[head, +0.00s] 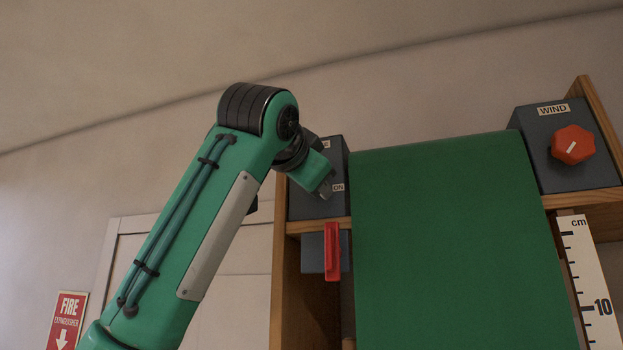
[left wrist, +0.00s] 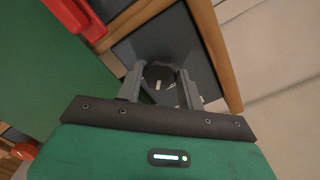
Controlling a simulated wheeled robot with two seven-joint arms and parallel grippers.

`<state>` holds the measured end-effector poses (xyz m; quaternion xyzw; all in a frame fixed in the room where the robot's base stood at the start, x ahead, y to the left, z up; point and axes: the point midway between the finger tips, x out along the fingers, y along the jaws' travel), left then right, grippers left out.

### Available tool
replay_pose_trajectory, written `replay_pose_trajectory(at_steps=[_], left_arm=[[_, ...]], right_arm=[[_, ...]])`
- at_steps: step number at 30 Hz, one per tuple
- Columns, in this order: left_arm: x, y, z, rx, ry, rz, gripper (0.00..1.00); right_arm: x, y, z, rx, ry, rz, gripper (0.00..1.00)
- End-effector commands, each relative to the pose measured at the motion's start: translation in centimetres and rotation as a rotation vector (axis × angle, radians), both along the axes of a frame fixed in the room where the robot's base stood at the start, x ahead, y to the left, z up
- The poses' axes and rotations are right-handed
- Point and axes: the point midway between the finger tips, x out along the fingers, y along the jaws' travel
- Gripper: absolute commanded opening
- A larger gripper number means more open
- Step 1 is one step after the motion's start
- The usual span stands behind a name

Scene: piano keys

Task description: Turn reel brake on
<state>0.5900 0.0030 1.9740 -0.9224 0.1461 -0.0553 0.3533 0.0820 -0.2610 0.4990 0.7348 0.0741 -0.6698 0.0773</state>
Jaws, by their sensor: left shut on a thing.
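The reel brake is a dark grey box (head: 337,165) at the upper left of the wooden frame. My left gripper (head: 328,190) is at the front of this box. In the left wrist view the gripper (left wrist: 158,84) has its two fingers on either side of a dark round knob (left wrist: 158,72) with a pale pointer mark, and it is shut on it. In the head view my arm hides the knob. My right gripper is not in view.
A red lever (head: 332,252) hangs just below the brake box. A green sheet (head: 450,240) fills the middle of the wooden frame. A WIND box with a red knob (head: 572,143) is at the right, above a cm ruler (head: 590,280). A fire extinguisher sign (head: 66,318) is at lower left.

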Motion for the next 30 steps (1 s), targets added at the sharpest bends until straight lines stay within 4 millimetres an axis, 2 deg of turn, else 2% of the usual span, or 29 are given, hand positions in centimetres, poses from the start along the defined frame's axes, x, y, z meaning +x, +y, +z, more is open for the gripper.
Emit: replay_pose_trajectory(at_steps=[18,30], left_arm=[[-0.1,0.0,0.3,0.539,-0.18,0.0,0.15],[0.0,0.0,0.2,0.759,-0.249,-0.002,0.15]], right_arm=[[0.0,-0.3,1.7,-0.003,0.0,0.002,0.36],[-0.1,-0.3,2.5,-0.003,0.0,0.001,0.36]])
